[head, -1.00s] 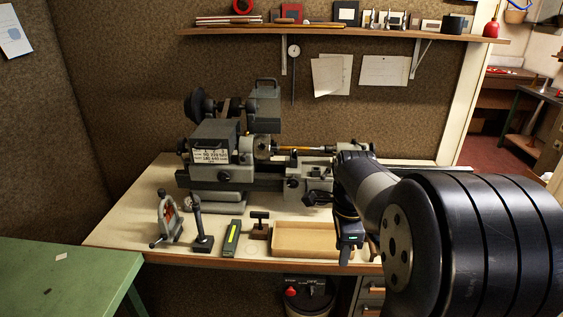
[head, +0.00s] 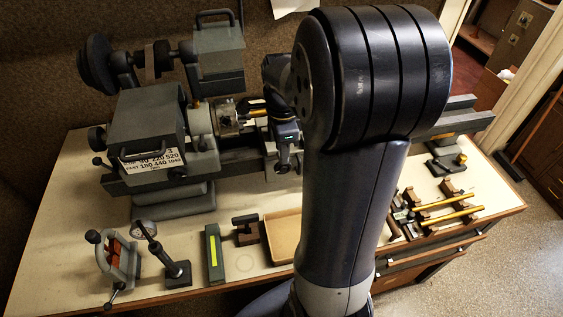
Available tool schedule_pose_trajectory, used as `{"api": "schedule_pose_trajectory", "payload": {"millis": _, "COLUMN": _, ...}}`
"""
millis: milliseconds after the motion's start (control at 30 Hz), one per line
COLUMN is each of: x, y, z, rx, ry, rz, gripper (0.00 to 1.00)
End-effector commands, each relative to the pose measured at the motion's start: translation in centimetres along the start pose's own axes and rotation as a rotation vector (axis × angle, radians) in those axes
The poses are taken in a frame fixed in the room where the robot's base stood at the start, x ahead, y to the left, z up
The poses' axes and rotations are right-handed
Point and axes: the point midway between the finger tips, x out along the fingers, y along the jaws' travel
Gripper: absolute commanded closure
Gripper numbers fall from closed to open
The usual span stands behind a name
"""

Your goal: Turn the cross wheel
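The grey lathe (head: 158,178) stands on the cream bench at left and centre. Its chuck (head: 228,120) faces right and a brass-coloured part shows beside it. My gripper (head: 284,164) points down at the front of the lathe's carriage, right of the chuck. The cross wheel cannot be made out clearly; the gripper and my arm cover that part of the carriage. The fingers are small and dark here, so I cannot tell whether they are open or touch the wheel.
A clamp-like stand (head: 117,262), a dial gauge stand (head: 176,268), a green-grey block with a yellow strip (head: 214,254) and a shallow wooden tray (head: 284,234) line the bench front. Brass rods (head: 447,214) lie at right. My arm hides the bench middle.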

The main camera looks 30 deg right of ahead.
Motion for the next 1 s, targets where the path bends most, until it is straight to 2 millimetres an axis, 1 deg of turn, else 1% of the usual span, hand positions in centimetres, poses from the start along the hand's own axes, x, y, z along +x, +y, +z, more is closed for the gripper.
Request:
{"api": "schedule_pose_trajectory", "payload": {"millis": 33, "x": 1.1, "y": 0.1, "z": 0.0, "rx": 0.0, "ry": 0.0, "rz": 0.006, "gripper": 0.67}}
{"api": "schedule_pose_trajectory", "payload": {"millis": 200, "x": 4.2, "y": 0.1, "z": 0.0, "rx": 0.0, "ry": 0.0, "rz": 0.005, "gripper": 0.67}}
{"api": "schedule_pose_trajectory", "payload": {"millis": 300, "x": 5.4, "y": 0.1, "z": 0.0, "rx": 0.0, "ry": 0.0, "rz": 0.003, "gripper": 0.67}}
{"api": "schedule_pose_trajectory", "payload": {"millis": 400, "x": 6.2, "y": 0.0, "z": 0.0, "rx": 0.0, "ry": 0.0, "rz": 0.001, "gripper": 0.67}}
{"api": "schedule_pose_trajectory", "payload": {"millis": 533, "x": 6.6, "y": 0.0, "z": 0.0, "rx": 0.0, "ry": 0.0, "rz": 0.0, "gripper": 0.67}}
{"api": "schedule_pose_trajectory", "payload": {"millis": 767, "x": 6.6, "y": 0.0, "z": 0.0, "rx": 0.0, "ry": 0.0, "rz": 0.0, "gripper": 0.68}}
{"api": "schedule_pose_trajectory", "payload": {"millis": 1000, "x": 6.6, "y": 0.1, "z": 0.0, "rx": 0.0, "ry": 0.0, "rz": 0.001, "gripper": 0.88}}
